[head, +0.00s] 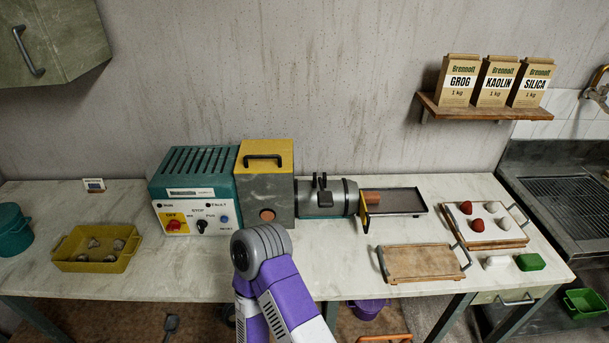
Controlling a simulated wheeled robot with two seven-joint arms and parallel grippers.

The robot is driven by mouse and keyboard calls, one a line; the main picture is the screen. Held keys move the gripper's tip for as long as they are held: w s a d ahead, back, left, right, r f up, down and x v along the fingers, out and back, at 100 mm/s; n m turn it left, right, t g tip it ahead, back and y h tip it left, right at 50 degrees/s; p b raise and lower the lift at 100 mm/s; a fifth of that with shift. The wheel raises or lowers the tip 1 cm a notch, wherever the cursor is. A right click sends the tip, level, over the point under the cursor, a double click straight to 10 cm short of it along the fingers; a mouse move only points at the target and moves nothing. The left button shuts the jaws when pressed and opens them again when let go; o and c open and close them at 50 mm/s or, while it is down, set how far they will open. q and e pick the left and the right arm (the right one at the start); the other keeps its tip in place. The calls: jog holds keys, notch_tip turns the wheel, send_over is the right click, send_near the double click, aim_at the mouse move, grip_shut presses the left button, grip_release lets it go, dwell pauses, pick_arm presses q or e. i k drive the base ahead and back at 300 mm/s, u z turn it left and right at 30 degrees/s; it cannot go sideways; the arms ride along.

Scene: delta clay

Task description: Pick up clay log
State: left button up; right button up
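The clay log looks to be the short orange-brown cylinder (371,197) at the outlet of a grey machine barrel (338,205), at the left end of a dark shallow tray (404,200). A yellow upright part (364,213) stands in front of its left end and hides some of it. I cannot tell whether the clay is separate from the barrel. One of my purple and white arms rises at bottom centre, with its grey joint in front of the bench. Neither gripper shows.
A teal and grey machine (196,190) stands left of the barrel. A wooden board with handles (422,263) lies front right. A tray with red and white balls (488,237) is beyond it. A yellow tub (97,262) is at left. The bench is clear between tub and machine.

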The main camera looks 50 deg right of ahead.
aim_at(370, 197)
jog(key=z, duration=3.9)
jog(key=i, duration=1.45)
jog(key=u, duration=2.55)
